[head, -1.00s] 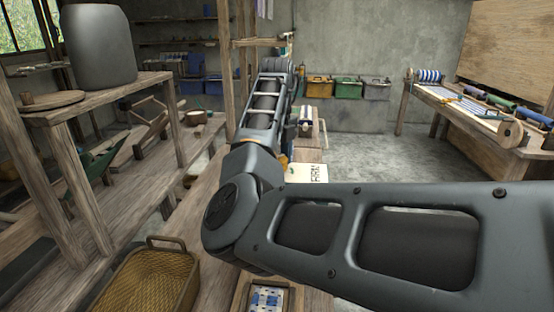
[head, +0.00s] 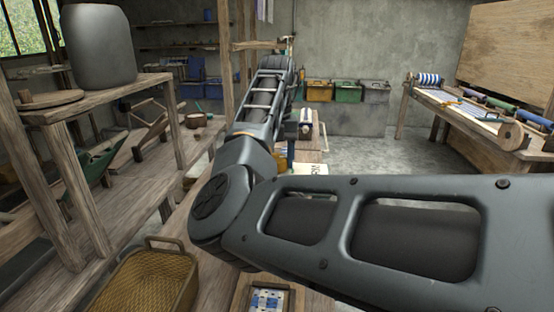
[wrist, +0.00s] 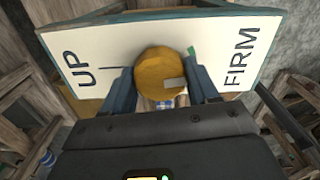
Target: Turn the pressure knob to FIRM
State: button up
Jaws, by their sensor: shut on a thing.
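The pressure knob (wrist: 160,66) is a round ochre knob in the middle of a white panel (wrist: 78,62). The panel reads UP on the left and FIRM on the right. A thin black mark lies left of the knob, toward UP; a green mark sits at its upper right, on the FIRM side. A small grey patch shows low right on the knob's face. My gripper (wrist: 163,82) is shut on the knob, one dark blue finger on each side. In the head view, part of the panel (head: 311,169) shows beyond my arm, which hides the knob.
A woven basket (head: 150,284) stands at the lower left near my arm. A wooden bench (head: 110,95) with a grey drum (head: 98,48) is on the left. A table with a striped roll (head: 428,79) stands at the right. Floor is open before the back wall.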

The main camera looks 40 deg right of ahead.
aim_at(277, 157)
jog(key=shift+m, duration=0.3)
jog(key=o, duration=1)
jog(key=shift+r, duration=0.1)
notch_tip(277, 157, up, 8)
jog(key=shift+f+b, duration=0.2)
jog(key=shift+b, duration=0.15)
